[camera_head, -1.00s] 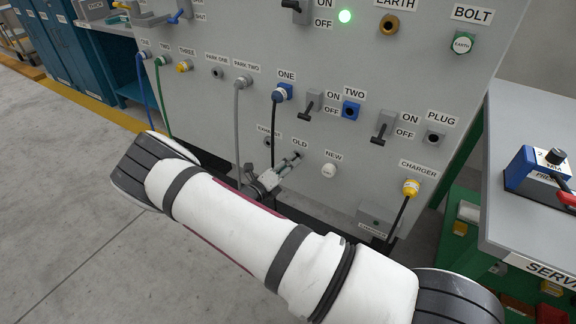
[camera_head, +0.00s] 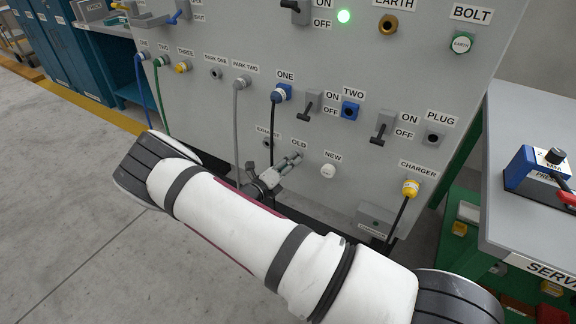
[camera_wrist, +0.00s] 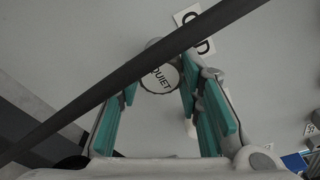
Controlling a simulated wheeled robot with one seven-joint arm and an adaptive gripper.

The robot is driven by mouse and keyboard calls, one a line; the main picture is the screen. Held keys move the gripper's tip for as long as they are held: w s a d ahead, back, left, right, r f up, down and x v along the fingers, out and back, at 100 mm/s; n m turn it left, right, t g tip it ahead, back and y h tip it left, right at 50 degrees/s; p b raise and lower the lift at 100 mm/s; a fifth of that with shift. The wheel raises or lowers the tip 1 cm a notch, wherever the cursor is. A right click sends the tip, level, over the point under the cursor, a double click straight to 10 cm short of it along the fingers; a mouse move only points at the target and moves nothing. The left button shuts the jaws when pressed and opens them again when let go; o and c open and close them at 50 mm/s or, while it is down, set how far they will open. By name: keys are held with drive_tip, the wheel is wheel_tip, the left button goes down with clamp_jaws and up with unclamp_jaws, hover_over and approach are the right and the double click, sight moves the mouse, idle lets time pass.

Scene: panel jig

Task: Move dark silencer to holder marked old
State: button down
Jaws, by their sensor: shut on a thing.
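In the wrist view my gripper (camera_wrist: 158,92) is shut on the dark silencer (camera_wrist: 159,77), whose round face reads QUIET. It lies between the far ends of the teal finger pads, close to the panel beside the partly hidden OLD label (camera_wrist: 196,35). In the head view my gripper (camera_head: 292,160) is at the panel just below the OLD label (camera_head: 299,144). The gripper hides most of the old holder there, so I cannot tell whether the silencer is seated in it. A pale silencer (camera_head: 328,171) sits under the NEW label (camera_head: 332,156).
A dark cable (camera_head: 272,125) hangs from socket ONE (camera_head: 282,92) behind my gripper and crosses the wrist view. A grey cable (camera_head: 236,130) hangs to the left. The exhaust port (camera_head: 268,143) is left of OLD. The charger plug (camera_head: 410,187) and its cable are at right.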

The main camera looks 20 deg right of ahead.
drive_tip(key=shift+w+d, duration=0.35)
drive_tip(key=shift+d, duration=0.1)
drive_tip(key=c, duration=1.1)
unclamp_jaws()
drive_tip(key=shift+o, duration=0.2)
drive_tip(key=f+v, duration=0.1)
drive_tip(key=v, duration=1.1)
drive_tip(key=shift+r, duration=0.4)
